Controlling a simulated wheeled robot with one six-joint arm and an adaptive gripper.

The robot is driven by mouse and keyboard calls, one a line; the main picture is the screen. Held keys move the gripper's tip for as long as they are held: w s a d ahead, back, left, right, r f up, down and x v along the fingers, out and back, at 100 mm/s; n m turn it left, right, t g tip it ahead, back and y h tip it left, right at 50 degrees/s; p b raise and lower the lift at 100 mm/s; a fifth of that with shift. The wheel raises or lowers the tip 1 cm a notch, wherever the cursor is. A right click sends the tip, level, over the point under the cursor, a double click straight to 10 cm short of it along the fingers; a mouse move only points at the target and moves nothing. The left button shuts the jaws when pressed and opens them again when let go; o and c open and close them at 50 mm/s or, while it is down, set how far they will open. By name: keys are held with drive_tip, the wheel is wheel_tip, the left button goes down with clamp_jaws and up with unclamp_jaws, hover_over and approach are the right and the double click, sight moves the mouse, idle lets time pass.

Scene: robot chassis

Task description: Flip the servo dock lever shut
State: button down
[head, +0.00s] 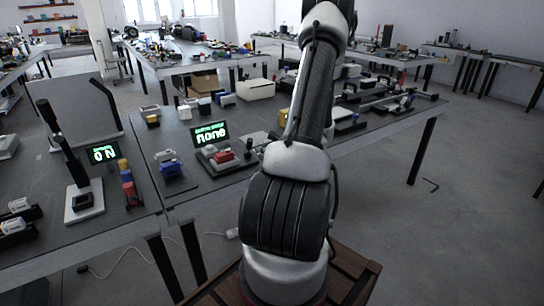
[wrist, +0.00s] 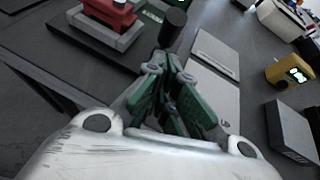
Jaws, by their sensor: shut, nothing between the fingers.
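The servo dock (head: 222,166) is a dark base on the table with a red servo block (head: 223,156) on its grey cradle. In the wrist view the red block (wrist: 108,12) and grey cradle (wrist: 95,33) show at upper left. A dark cylindrical knob on a short stem, apparently the dock lever (wrist: 174,22), stands just beyond my fingertips. My gripper (wrist: 168,68), with green fingers, is shut and empty beside the knob's stem; I cannot tell whether they touch. In the head view my arm hides the gripper.
A light flat plate (wrist: 216,52) lies right of the fingers, with a grey box (wrist: 291,130) and a yellow device (wrist: 290,72) farther right. A blue block (head: 171,168) sits left of the dock.

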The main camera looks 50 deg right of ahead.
sight(250, 144)
drive_tip(key=shift+w+r, duration=0.15)
drive_tip(key=shift+w, duration=0.35)
drive_tip(key=shift+w+r, duration=0.15)
drive_tip(key=shift+w, duration=0.35)
drive_tip(key=shift+w+r+g, duration=0.25)
drive_tip(key=shift+r+g, duration=0.1)
drive_tip(key=shift+g, duration=0.15)
drive_tip(key=shift+w+d+r+g, duration=0.1)
drive_tip(key=shift+w+r+g, duration=0.5)
drive_tip(key=shift+g, duration=0.3)
drive_tip(key=shift+w+d+r, duration=0.2)
drive_tip(key=shift+w+r, duration=0.15)
drive_tip(key=shift+w, duration=0.25)
drive_tip(key=shift+w+d+r, duration=0.15)
drive_tip(key=shift+w+r, duration=0.05)
drive_tip(key=shift+w, duration=0.3)
drive_tip(key=shift+w+d+r, duration=0.1)
drive_tip(key=shift+w+r, duration=0.05)
drive_tip(key=shift+w, duration=0.3)
drive_tip(key=shift+w, duration=0.1)
